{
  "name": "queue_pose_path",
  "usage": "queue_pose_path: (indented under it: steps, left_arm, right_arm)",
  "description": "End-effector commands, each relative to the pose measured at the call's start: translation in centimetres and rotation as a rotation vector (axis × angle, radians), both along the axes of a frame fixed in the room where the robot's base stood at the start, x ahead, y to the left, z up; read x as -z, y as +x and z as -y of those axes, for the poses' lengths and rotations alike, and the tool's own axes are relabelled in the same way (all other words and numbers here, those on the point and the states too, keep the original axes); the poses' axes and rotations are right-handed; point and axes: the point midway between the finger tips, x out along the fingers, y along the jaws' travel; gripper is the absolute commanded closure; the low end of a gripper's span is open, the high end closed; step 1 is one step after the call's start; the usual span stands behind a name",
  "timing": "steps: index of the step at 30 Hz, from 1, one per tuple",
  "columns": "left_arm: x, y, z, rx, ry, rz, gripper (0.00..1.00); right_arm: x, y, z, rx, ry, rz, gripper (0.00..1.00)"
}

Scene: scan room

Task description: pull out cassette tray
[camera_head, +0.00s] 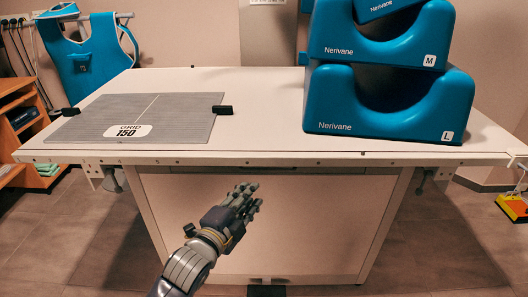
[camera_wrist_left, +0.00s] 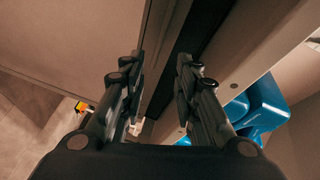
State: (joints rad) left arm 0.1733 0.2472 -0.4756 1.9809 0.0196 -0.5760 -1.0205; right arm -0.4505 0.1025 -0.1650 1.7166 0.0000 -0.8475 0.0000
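I cannot clearly make out the cassette tray as a separate part. The white scan table (camera_head: 260,88) has a pale front panel (camera_head: 270,225) under its top, with a thin dark gap below the front edge. My left gripper (camera_head: 252,190) is in front of this panel, below the table's front edge. In the left wrist view, its two fingers (camera_wrist_left: 160,64) stand apart with nothing between them. Beyond the fingertips run the panel's edge and a dark strip (camera_wrist_left: 205,35) under the tabletop. I cannot tell whether the fingers touch anything. My right gripper is not in view.
A grey grid plate (camera_head: 150,112) lies on the table's left part. Blue foam positioners (camera_head: 385,120) are stacked at the right. A blue apron (camera_head: 85,58) hangs at the back left. A wooden cabinet (camera_head: 22,130) stands at the left. Grey floor is open in front.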

Motion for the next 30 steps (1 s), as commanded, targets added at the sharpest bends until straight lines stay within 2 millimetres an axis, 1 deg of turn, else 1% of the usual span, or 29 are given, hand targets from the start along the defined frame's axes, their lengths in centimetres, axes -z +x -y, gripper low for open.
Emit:
queue_pose_path:
  steps: [1, 3, 6, 11, 24, 30]
  left_arm:
    - [-0.8, 0.9, -0.1, 0.002, 0.074, 0.004, 0.71]
    - [-0.7, 1.5, -0.3, 0.005, 0.147, 0.008, 0.71]
    - [-0.4, 2.1, -0.3, 0.007, 0.195, 0.009, 0.71]
    - [0.0, 3.3, 0.2, 0.007, 0.202, 0.01, 0.71]
    - [1.2, 9.4, 2.8, 0.007, 0.197, 0.011, 0.71]
    - [1.6, 11.1, 3.5, 0.007, 0.197, 0.01, 0.71]
  right_arm:
    - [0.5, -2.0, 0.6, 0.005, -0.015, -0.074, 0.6]
    - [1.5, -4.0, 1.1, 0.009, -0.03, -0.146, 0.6]
    - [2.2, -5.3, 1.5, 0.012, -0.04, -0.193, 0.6]
    - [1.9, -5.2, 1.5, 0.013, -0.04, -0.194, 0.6]
    - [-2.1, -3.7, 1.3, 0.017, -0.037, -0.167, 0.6]
    - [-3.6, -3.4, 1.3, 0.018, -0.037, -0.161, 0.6]
